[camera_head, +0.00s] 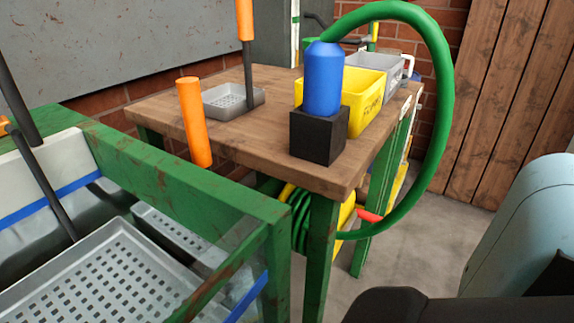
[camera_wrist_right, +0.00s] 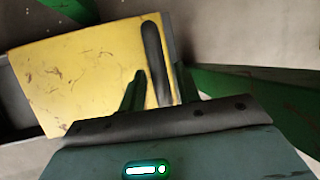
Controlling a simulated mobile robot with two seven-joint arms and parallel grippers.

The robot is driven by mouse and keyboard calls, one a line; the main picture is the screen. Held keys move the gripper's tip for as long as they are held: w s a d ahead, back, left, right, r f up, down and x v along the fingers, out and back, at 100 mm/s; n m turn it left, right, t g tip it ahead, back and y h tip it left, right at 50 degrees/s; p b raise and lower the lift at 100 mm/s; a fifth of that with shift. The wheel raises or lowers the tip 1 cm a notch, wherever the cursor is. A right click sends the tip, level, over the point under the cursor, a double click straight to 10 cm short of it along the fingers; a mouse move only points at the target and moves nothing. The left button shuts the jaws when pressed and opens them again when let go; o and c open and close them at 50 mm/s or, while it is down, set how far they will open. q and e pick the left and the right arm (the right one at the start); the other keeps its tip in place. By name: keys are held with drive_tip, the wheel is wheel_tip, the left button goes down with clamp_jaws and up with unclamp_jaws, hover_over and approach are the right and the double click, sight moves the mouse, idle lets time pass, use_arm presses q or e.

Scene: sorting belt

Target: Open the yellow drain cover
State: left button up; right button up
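The yellow cover (camera_wrist_right: 85,75) shows in the right wrist view as a flat, scuffed panel with a black bar handle (camera_wrist_right: 153,55) near its right edge. My right gripper (camera_wrist_right: 158,82) is in front of the panel. Its two dark fingers are apart, one on each side of the handle's lower part. I cannot tell whether either finger touches the handle. The cover looks closed or nearly so, but its edges are partly hidden by the gripper. My left gripper is in neither view.
A wooden table (camera_head: 255,140) with green legs holds a blue bottle (camera_head: 323,80), yellow bin (camera_head: 365,95) and grey tray (camera_head: 225,100). A green hose (camera_head: 443,90) arches down its right side. A green-framed tub (camera_head: 180,185) stands left. Grey floor is open right of the table.

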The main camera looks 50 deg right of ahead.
drive_tip(key=shift+o, duration=0.7)
drive_tip(key=shift+s, duration=0.15)
drive_tip(key=p+v, duration=0.5)
drive_tip(key=v, duration=0.2)
drive_tip(key=shift+s+r, duration=0.2)
drive_tip(key=shift+r, duration=0.1)
